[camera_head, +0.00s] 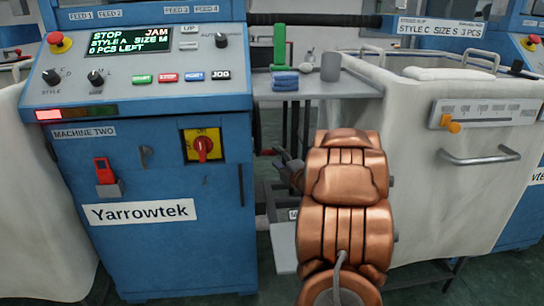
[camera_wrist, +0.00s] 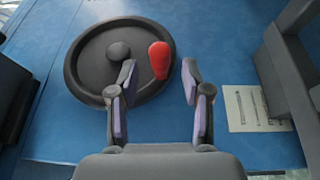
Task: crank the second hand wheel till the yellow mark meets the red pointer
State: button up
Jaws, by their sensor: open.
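A dark round hand wheel (camera_wrist: 95,75) with a raised hub shows in the wrist view, on a blue panel. A red, drop-shaped handle (camera_wrist: 159,59) stands out near the wheel's right rim. My gripper (camera_wrist: 160,76) is open, its two fingers on either side of the handle's line, with a clear gap at the right finger. I cannot tell how deep the handle sits between them. No yellow mark or separate red pointer can be made out. In the head view my copper arm hides most of this area; my dark gripper shows only partly.
A grey shelf (camera_head: 350,88) holds folded cloth and a grey cylinder. A white bin (camera_head: 470,190) with a handle stands right. A pale label plate (camera_wrist: 250,108) lies right of the wheel.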

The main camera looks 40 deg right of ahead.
aim_at(274, 154)
jog(key=shift+b+x, duration=0.45)
jog(key=shift+x, duration=1.75)
jog(key=shift+c, duration=0.2)
grip_shut()
